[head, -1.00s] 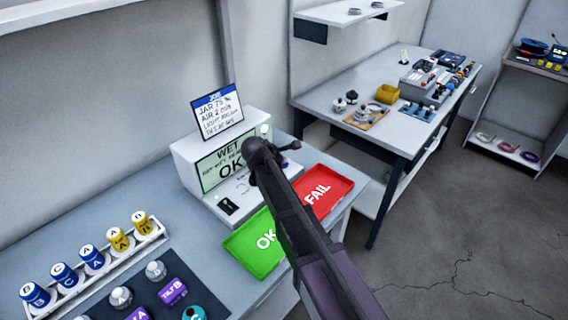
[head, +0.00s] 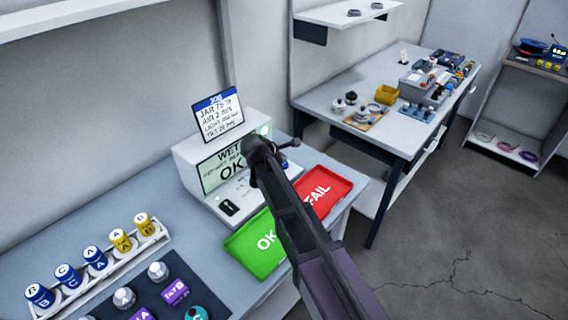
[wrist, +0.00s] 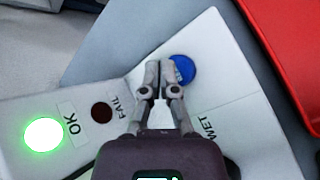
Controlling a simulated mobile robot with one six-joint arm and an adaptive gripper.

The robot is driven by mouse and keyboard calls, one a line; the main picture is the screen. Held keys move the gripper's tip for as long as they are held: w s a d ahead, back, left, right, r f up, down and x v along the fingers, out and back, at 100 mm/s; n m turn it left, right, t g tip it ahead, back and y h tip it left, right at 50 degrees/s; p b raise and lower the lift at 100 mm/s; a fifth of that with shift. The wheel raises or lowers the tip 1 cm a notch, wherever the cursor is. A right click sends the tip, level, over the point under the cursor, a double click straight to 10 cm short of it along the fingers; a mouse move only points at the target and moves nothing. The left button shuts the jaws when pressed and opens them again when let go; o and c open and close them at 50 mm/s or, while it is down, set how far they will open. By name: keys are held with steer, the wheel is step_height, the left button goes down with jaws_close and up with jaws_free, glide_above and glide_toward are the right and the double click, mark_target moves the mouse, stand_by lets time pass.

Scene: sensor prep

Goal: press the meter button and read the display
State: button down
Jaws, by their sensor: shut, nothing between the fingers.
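The white meter (head: 185,160) stands on the bench at the left. Its display (head: 222,167) shows WET and a large OK; the small line is partly unreadable and my arm covers the right end. In the wrist view the round blue button (wrist: 183,69) is on the meter's sloped white face. My gripper (wrist: 159,70) is shut and empty, its fingertips just left of the button and overlapping its edge; I cannot tell whether they touch it. The green lamp (wrist: 44,135) by the OK label is lit; the lamp (wrist: 102,112) by FAIL is dark.
A green OK tray (head: 252,250) and a red FAIL tray (head: 330,184) lie in front of the meter. A job card (head: 217,115) stands on top of it. A rack (head: 75,290) of labelled jars is at the left. Another bench (head: 335,130) stands behind.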

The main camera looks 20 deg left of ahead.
mark_target(283, 164)
steer(key=shift+r, duration=0.15)
steer(key=shift+r+p, duration=2.4)
steer(key=shift+p, duration=0.15)
steer(key=d+m+g, duration=0.1)
steer(key=d+m, duration=0.1)
steer(key=d, duration=0.3)
steer(key=d+f+m, duration=0.1)
steer(key=d+m, duration=0.1)
steer(key=d, duration=0.3)
steer(key=d+f+m+g, duration=0.1)
steer(key=d+m, duration=0.1)
steer(key=d, duration=0.3)
steer(key=shift+s+d+f+g+h, duration=0.1)
steer(key=shift+s+f+g+h, duration=0.1)
steer(key=shift+s+g+h, duration=0.15)
steer(key=s+d+f+m+g+y, duration=0.1)
steer(key=s+d+m+g, duration=0.1)
steer(key=s+d+m, duration=0.3)
steer(key=s+d+f+m+g+y, duration=0.1)
steer(key=s+d+m, duration=0.4)
steer(key=d, duration=0.9)
steer(key=s+d+f+m+g+y, duration=0.1)
steer(key=s+d+m+g, duration=0.2)
steer(key=s+d+m, duration=0.3)
steer(key=d+m, duration=0.1)
steer(key=d, duration=0.2)
steer(key=shift+d+f+m, duration=0.15)
steer(key=shift+d+m, duration=0.1)
steer(key=shift+m, duration=0.05)
